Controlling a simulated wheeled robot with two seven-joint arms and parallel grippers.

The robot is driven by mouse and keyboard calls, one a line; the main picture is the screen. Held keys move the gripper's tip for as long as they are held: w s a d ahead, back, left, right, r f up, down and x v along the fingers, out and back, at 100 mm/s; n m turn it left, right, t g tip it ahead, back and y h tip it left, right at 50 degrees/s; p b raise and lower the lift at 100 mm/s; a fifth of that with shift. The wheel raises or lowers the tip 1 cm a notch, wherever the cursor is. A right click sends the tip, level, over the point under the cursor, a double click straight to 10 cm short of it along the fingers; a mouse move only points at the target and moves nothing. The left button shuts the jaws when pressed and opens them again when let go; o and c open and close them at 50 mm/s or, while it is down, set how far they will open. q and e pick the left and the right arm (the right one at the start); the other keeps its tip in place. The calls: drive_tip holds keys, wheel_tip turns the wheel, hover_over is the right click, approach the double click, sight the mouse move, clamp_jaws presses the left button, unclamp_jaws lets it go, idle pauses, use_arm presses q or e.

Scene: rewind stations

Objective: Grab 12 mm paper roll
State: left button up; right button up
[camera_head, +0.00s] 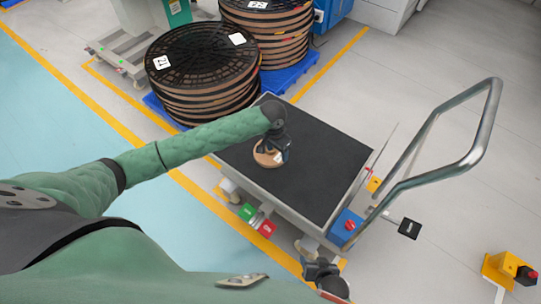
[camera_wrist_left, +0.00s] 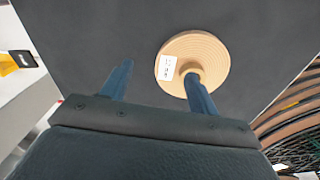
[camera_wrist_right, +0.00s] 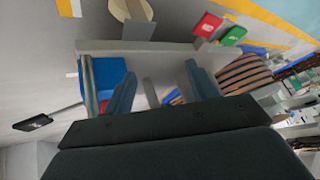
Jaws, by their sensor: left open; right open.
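A tan paper roll (camera_head: 262,158) with a white label lies flat on the black top of a cart (camera_head: 318,165). Its label and raised centre core show in the left wrist view (camera_wrist_left: 207,48), but I cannot read the label for sure. My left gripper (camera_head: 278,146) is open above the roll and partly hides it in the head view. In the left wrist view, one finger of the left gripper (camera_wrist_left: 158,70) overlaps the core and the other is off the roll's side. I cannot tell whether it touches. My right gripper (camera_head: 325,274) is open and empty beside the cart's near end.
Stacks of large black-topped reels (camera_head: 203,60) stand on blue pallets behind the cart. A metal push handle (camera_head: 475,150) rises at the cart's right. Green (camera_head: 247,211) and red (camera_head: 266,228) tags hang at its near side. A yellow post (camera_head: 503,268) stands at lower right.

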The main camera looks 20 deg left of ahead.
use_arm(q)
drive_tip(key=shift+n+y, duration=0.5)
drive_tip(key=shift+n, duration=0.1)
drive_tip(key=w+a, duration=0.2)
drive_tip(key=w+a+b, duration=0.1)
drive_tip(key=w+a, duration=0.1)
drive_tip(key=a, duration=0.1)
drive_tip(key=w+a, duration=0.2)
drive_tip(key=shift+a+r, duration=0.1)
drive_tip(key=shift+a, duration=0.2)
drive_tip(key=shift+a+f, duration=0.1)
drive_tip(key=shift+f, duration=0.15)
drive_tip(key=shift+w+f+b, duration=0.2)
drive_tip(key=shift+f+b, duration=0.1)
drive_tip(key=shift+f, duration=3.25)
drive_tip(key=c, duration=0.9)
use_arm(e)
drive_tip(key=shift+t, duration=0.4)
drive_tip(key=f, duration=0.5)
drive_tip(key=shift+s+a+f, duration=0.1)
drive_tip(key=shift+s+a, duration=0.3)
use_arm(q)
drive_tip(key=shift+o, duration=0.2)
drive_tip(key=shift+r, duration=0.1)
